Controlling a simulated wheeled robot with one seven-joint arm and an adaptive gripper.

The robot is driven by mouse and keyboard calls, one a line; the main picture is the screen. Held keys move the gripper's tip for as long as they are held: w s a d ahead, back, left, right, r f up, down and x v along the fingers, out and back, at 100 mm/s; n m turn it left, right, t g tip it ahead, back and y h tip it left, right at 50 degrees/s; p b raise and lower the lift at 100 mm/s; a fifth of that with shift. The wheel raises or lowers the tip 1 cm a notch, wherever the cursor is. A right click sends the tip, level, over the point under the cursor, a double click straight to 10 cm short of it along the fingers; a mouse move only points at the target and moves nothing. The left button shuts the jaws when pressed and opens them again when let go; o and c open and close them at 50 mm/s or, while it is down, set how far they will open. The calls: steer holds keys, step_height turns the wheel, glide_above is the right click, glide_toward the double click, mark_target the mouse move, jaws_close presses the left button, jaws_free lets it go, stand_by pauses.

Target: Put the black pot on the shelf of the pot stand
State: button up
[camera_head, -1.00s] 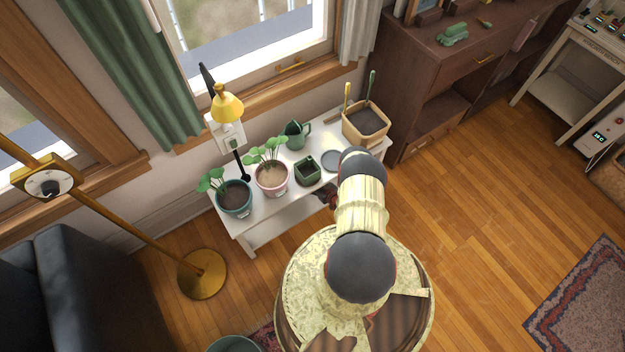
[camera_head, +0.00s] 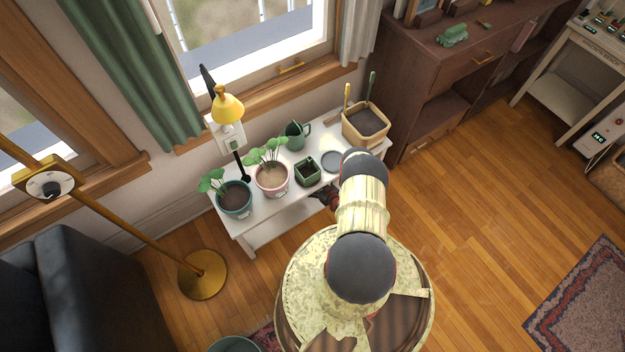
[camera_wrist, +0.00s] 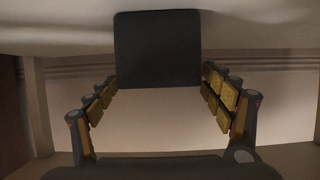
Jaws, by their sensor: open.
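The black pot shows in the wrist view (camera_wrist: 157,48) as a dark, square-sided shape in front of a pale surface. It sits between the tips of my gripper (camera_wrist: 158,82), which is open, with a finger close to each side. I cannot tell whether the fingers touch it or what bears its weight. In the head view, the white pot stand (camera_head: 245,225) is by the window, and my gripper (camera_head: 324,194) is at its front edge, partly hidden by my arm. The pot in my gripper cannot be made out there. The stand's lower shelf (camera_head: 283,220) is partly visible.
On the stand's top are a teal potted plant (camera_head: 235,201), a pink potted plant (camera_head: 271,181), a dark green square pot (camera_head: 307,171), a green watering can (camera_head: 295,136) and a soil box (camera_head: 365,125). A lamp base (camera_head: 203,274) stands left.

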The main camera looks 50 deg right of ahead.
steer(key=p+v, duration=0.3)
steer(key=v, duration=0.8)
